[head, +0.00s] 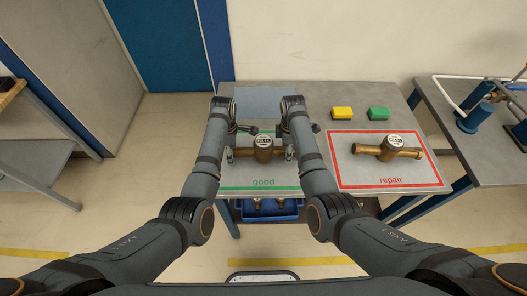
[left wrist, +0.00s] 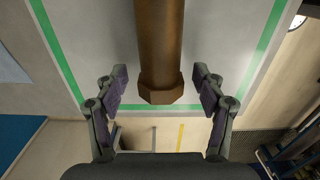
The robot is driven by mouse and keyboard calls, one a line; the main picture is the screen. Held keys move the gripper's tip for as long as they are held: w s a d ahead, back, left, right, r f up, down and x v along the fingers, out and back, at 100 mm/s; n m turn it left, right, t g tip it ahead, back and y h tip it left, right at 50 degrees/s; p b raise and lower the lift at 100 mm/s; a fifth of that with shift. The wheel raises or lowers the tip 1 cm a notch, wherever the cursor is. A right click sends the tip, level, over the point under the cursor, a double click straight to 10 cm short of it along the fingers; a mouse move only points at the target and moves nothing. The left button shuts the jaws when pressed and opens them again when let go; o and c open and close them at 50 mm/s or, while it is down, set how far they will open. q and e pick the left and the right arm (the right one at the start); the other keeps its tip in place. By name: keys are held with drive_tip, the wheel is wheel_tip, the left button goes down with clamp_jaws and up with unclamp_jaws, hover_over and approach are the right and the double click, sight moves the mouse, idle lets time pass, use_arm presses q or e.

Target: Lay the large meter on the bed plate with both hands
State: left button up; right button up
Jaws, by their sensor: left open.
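A brass meter with a round white dial (head: 263,147) lies on the green-outlined "good" area of the grey table, between my two grippers. In the left wrist view its brown pipe (left wrist: 160,45) ends in a hex collar. My left gripper (left wrist: 161,82) is open, one finger on each side of that end, with gaps visible at both sides. In the head view my left gripper (head: 231,153) is at the meter's left end. My right gripper (head: 289,153) is at its right end; its jaw opening is too small to read. I cannot clearly identify the bed plate.
A second brass meter (head: 388,148) lies on the red-outlined "repair" area. A side bench (head: 480,150) with blue fixtures (head: 474,118) is at right. A blue bin (head: 270,210) sits below the table.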

use_arm(q)
drive_tip(key=shift+f, duration=0.4)
use_arm(e)
drive_tip(key=shift+f, duration=0.4)
use_arm(q)
drive_tip(key=shift+c, duration=0.2)
use_arm(e)
drive_tip(key=shift+c, duration=0.2)
use_arm(q)
drive_tip(key=c, duration=1.2)
use_arm(e)
drive_tip(key=c, duration=1.2)
use_arm(q)
clamp_jaws()
use_arm(e)
clamp_jaws()
use_arm(q)
drive_tip(key=shift+r, duration=0.1)
use_arm(e)
drive_tip(key=shift+r, duration=0.15)
